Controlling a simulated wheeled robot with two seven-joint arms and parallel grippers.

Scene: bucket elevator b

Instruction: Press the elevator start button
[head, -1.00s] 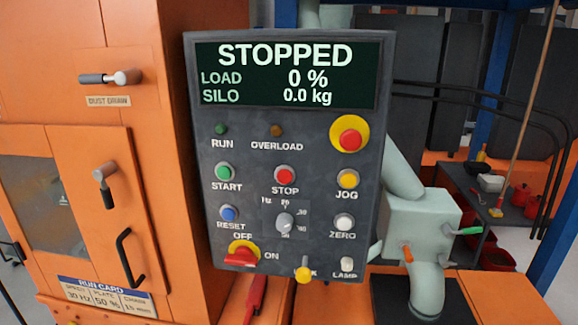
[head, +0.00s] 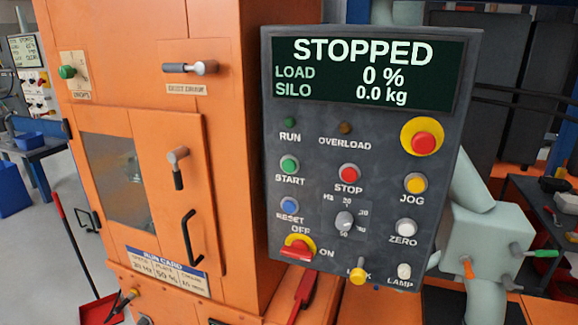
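The grey control panel (head: 385,135) fills the right-centre of the head view. Its green START button (head: 289,165) sits at the left of the panel, above the blue RESET button (head: 288,205) and left of the red STOP button (head: 349,174). The display (head: 365,70) reads STOPPED, load 0 %, silo 0.0 kg. The green RUN lamp (head: 290,122) looks dark. A red switch handle (head: 297,248) on a yellow plate lies between the OFF and ON labels. Neither of my grippers shows, and nothing covers the START button.
An orange cabinet (head: 235,120) with handles stands left of the panel. A red emergency-type button (head: 424,143) on yellow is at the panel's upper right. A grey-green pipe housing (head: 487,240) is behind at right. A red-handled tool (head: 75,245) leans at left.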

